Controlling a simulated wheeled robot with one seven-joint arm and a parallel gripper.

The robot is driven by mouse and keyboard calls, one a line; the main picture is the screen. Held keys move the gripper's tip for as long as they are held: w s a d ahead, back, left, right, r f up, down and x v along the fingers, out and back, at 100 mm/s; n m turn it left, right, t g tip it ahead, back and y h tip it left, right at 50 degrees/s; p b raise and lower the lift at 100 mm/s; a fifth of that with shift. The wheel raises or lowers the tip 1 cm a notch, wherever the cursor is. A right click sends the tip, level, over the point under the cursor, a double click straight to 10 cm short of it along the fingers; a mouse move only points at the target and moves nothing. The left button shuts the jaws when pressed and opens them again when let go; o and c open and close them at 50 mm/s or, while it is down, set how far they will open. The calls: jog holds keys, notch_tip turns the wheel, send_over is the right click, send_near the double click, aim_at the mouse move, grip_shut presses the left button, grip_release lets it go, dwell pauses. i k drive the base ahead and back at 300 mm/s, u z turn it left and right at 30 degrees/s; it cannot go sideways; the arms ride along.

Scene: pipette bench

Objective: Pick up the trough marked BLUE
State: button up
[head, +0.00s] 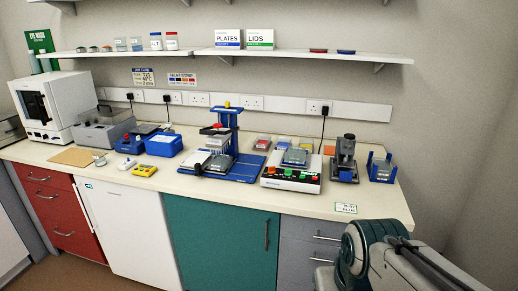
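I cannot make out a trough marked BLUE, as any lettering on the small containers is too small to read. Blue items on the bench are a blue box (163,146) at the left and a blue holder (381,169) at the right end. My arm shows at the lower right, in front of the bench, but my gripper is not in view.
The bench (280,196) carries a blue stand device (222,160), a white device with coloured buttons (290,178), a dark grey instrument (345,160) and a yellow device (145,170). The right front corner is mostly clear. A shelf (290,56) hangs above.

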aim_at(282, 144)
jog(key=u, duration=0.45)
jog(key=i, duration=1.05)
jog(key=z, duration=0.35)
jog(key=i, duration=0.65)
jog(key=z, duration=0.6)
